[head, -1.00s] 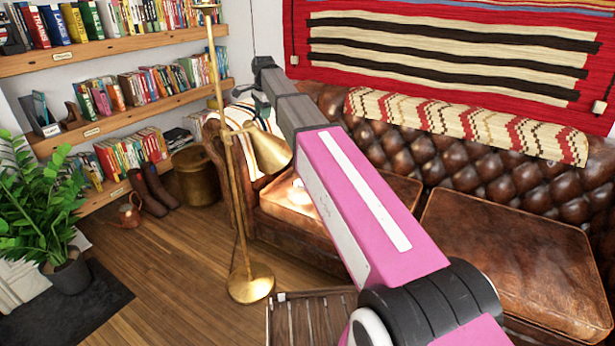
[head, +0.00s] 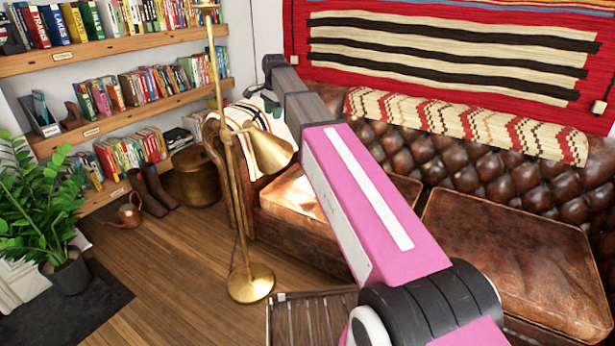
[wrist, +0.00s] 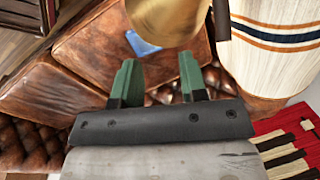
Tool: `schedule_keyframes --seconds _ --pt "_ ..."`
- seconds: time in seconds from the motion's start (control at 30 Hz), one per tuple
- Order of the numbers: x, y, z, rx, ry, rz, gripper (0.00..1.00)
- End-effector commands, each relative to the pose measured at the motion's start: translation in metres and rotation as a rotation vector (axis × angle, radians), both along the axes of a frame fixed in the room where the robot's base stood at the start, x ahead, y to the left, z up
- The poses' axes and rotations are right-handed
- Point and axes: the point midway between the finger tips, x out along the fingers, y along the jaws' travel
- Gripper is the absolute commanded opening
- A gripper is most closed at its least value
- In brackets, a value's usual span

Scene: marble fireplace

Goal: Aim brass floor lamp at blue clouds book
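The brass floor lamp (head: 238,200) stands upright in the head view, left of my arm. Its cone shade (head: 270,152) tilts down to the right, toward the leather sofa. In the wrist view the shade (wrist: 168,18) is close beyond my fingers. My gripper (wrist: 158,78) has two green fingers spread apart with nothing between them. It also shows small in the head view (head: 262,98), above the shade. A blue flat thing (wrist: 143,43), possibly the blue clouds book, lies on the sofa seat in the wrist view. Its cover is too small to read, and I cannot make it out in the head view.
The brown leather sofa (head: 510,260) fills the right, with a striped throw (wrist: 275,40) over its arm. A slatted wooden table (head: 310,318) is near the lamp base. Bookshelves (head: 110,122) and a plant (head: 40,210) stand left. Floor (head: 165,270) left of the lamp is clear.

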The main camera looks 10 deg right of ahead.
Motion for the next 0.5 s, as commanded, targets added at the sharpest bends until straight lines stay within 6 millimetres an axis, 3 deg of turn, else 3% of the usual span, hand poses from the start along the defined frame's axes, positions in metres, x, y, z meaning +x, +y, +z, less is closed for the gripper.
schedule_keyframes --seconds 0.5 --pt "-0.034 -0.038 -0.075 -0.038 0.012 0.145 0.39"
